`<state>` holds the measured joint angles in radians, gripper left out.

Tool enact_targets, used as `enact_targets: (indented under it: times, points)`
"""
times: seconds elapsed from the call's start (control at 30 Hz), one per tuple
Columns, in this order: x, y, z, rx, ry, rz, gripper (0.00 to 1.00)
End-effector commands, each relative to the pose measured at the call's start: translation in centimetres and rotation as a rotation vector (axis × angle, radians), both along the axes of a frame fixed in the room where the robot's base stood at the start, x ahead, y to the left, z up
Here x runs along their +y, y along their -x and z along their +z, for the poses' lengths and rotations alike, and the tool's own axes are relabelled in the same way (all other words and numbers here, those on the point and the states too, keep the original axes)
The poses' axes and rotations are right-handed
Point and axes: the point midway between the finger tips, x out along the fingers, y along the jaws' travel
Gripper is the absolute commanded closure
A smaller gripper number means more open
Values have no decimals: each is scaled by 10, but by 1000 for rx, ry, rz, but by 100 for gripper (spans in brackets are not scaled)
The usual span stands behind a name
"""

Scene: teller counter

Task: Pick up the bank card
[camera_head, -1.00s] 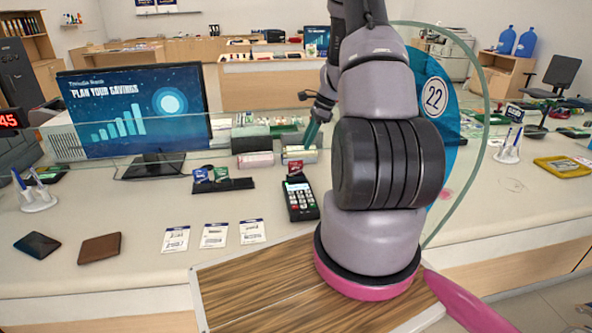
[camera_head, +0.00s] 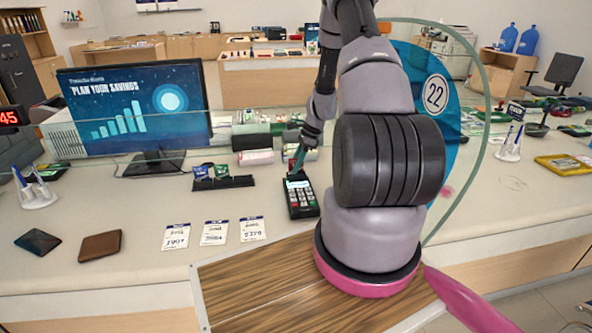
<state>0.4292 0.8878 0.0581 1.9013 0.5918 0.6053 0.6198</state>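A dark card reader (camera_head: 301,198) with a keypad lies on the counter near the middle. A red card, the likely bank card, showed at the reader's top end a second ago; my gripper now covers most or all of that spot. My gripper (camera_head: 295,167) points down at the reader's far end, with teal fingers close to it. I cannot tell whether the fingers touch or hold the card. A black holder (camera_head: 237,183) left of the reader carries a blue card (camera_head: 201,173) and a green card (camera_head: 221,171).
A clear glass screen stands along the counter behind the reader. Rolls (camera_head: 256,157) lie near my gripper. A monitor (camera_head: 137,108) is at the left. Several paper slips (camera_head: 214,232), a brown wallet (camera_head: 100,246) and a dark wallet (camera_head: 38,241) lie in front.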

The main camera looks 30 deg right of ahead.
Motion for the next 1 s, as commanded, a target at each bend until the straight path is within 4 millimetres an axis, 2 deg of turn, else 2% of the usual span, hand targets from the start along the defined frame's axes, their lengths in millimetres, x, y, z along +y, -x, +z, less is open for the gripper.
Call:
enact_targets:
  times: [0.13,0.17,0.23,0.27,0.67,0.77,1.0]
  points:
    - [0,0,0,-1,0,0,62]
    - [0,0,0,-1,0,0,66]
    - [0,0,0,-1,0,0,93]
    - [0,0,0,-1,0,0,100]
    - [-1,0,3,-1,1,0,100]
    - [-1,-1,15,-3,3,-1,100]
    - [-1,-1,64,-5,4,2,100]
